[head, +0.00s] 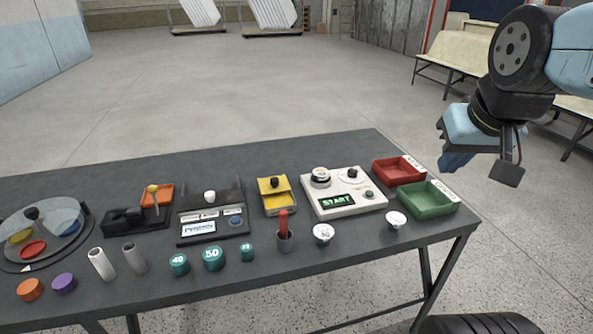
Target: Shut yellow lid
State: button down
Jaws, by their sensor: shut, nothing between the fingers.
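A small yellow box (277,203) stands near the middle of the dark table. Its yellow lid (266,184) carries a black knob (275,183) and lies over the back part of the box. The front part of the box looks uncovered, but the detail is small. My gripper (456,161) is shut and empty at the upper right, beyond the table's right end and well apart from the box.
A white START panel (342,193) stands right of the box, with red (397,170) and green (428,199) trays beyond. A black device (213,213) is on its left. A cup holding a red-handled item (284,231) stands in front.

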aim_at(273, 184)
jog(key=u, duration=0.2)
jog(key=i, duration=0.85)
jog(key=z, duration=0.1)
